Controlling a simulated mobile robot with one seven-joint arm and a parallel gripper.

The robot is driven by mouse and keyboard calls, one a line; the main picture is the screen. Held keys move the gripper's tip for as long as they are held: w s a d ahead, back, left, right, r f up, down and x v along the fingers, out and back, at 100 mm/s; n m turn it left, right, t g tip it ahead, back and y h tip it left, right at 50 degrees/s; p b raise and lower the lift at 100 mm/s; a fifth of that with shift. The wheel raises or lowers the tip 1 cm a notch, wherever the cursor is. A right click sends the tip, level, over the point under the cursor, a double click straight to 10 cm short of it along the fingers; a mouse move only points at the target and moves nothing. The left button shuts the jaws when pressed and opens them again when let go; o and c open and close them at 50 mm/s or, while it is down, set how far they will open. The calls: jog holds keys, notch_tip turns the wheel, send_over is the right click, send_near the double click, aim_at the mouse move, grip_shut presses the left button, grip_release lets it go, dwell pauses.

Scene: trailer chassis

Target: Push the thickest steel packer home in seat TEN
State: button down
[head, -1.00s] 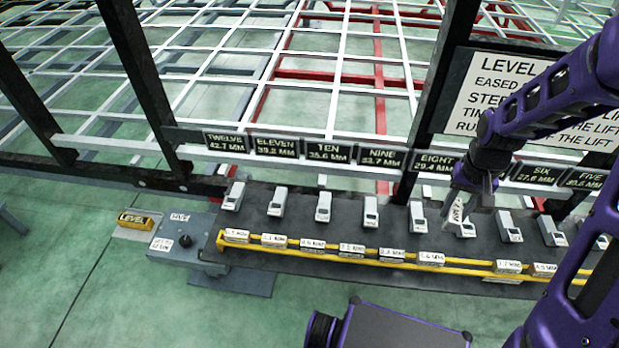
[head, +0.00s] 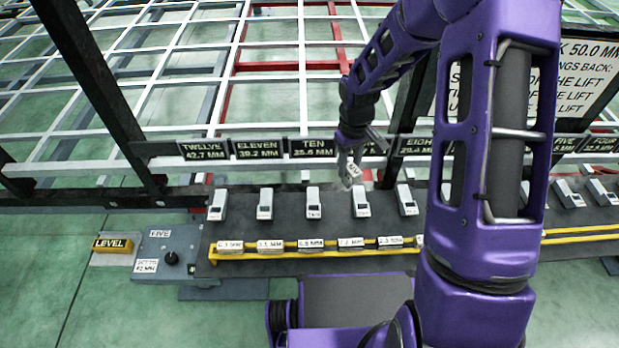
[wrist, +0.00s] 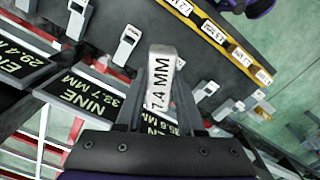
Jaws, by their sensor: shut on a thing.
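My gripper (head: 352,165) is shut on a pale steel packer (wrist: 162,78). In the wrist view its label ends in "4 MM"; the first digit looks like 7 or 1. In the head view the packer (head: 350,176) is held tilted above the bench, just right of the seat TEN plate (head: 312,147). That plate reads about 35.6 MM. In the wrist view the NINE plate (wrist: 92,98) is left of the jaws, and the TEN plate (wrist: 163,125) is partly hidden behind them. The packer is apart from the seat. The seat TEN opening itself is not clear.
Grey upright units (head: 314,205) stand in a row on the dark bench. A yellow rail (head: 285,252) with several labelled packers (head: 270,246) runs along its front. Dark posts (head: 100,90) stand at left. A grey knob box (head: 168,255) and a yellow LEVEL (head: 112,244) lie at bench left.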

jog(key=w+a+f+n, duration=0.5)
jog(key=a+f+n, duration=0.3)
jog(key=f+n, duration=0.3)
jog(key=shift+a+f+n+p, duration=0.3)
jog(key=shift+f+n, duration=0.1)
jog(key=shift+n, duration=0.3)
jog(key=shift+d, duration=0.1)
notch_tip(320, 180, down, 6)
jog(key=b, duration=0.4)
jog(key=shift+r, duration=0.1)
jog(key=shift+f, duration=2.75)
jog(key=shift+c, duration=2.2)
grip_release()
notch_tip(320, 180, up, 18)
jog(key=p, duration=0.2)
jog(key=shift+f+p, duration=0.25)
jog(key=shift+p, duration=0.1)
